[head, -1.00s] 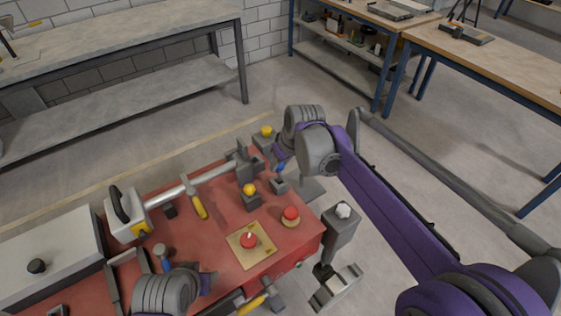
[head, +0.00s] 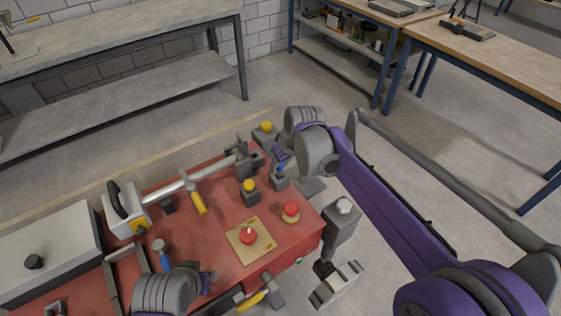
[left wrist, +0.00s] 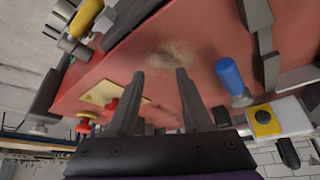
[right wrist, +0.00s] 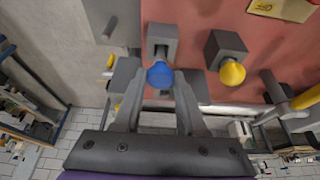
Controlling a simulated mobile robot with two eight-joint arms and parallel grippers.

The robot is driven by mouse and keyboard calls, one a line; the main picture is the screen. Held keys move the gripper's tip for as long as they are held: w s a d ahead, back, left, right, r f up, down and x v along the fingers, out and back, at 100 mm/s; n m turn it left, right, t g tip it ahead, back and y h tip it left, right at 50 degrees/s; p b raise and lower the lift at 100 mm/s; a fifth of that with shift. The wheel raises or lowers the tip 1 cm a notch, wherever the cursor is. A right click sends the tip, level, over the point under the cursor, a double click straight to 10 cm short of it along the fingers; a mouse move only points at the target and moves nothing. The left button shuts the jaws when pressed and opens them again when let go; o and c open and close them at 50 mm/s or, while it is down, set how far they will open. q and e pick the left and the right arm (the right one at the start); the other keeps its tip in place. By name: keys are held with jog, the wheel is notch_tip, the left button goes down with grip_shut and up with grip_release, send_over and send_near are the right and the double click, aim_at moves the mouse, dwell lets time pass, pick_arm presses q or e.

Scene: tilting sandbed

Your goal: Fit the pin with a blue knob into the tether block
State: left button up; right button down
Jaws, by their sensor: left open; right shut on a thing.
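My right gripper (right wrist: 157,84) is shut on the blue knob (right wrist: 160,74) of the pin; the knob shows between the fingertips. In the head view the blue knob (head: 281,167) is just above a small grey block (head: 279,184), likely the tether block, near the red bench's far right corner. In the right wrist view a grey block with a recess (right wrist: 162,38) lies just beyond the knob. My left gripper (left wrist: 160,77) is open and empty above the red bench top.
A yellow-knobbed block (head: 249,187) stands beside the grey block. Red buttons (head: 291,209) sit toward the bench's right end. A metal bar with a yellow handle (head: 198,203) crosses the back. A blue-handled part (left wrist: 229,76) is near my left gripper.

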pick_arm(q)
jog(key=shift+s+f+b, duration=0.15)
jog(key=shift+f+b, duration=0.4)
jog(key=shift+f, duration=0.15)
pick_arm(e)
jog(key=shift+f, duration=1)
jog(key=shift+c, duration=2)
grip_release()
jog(key=shift+o, duration=0.3)
jog(key=o, duration=0.3)
jog(key=shift+o, duration=0.2)
pick_arm(q)
jog(key=shift+w+r+p, duration=0.3)
jog(key=shift+r+p, duration=0.5)
jog(key=shift+r, duration=0.2)
jog(key=shift+w+r+p, duration=0.35)
jog(key=shift+r+p, duration=0.4)
jog(key=shift+r, duration=0.3)
jog(key=shift+w+r+p, duration=0.3)
jog(key=shift+r+p, duration=0.5)
jog(key=shift+r, duration=0.2)
pick_arm(e)
jog(key=shift+r, duration=4.05)
jog(key=shift+f, duration=0.1)
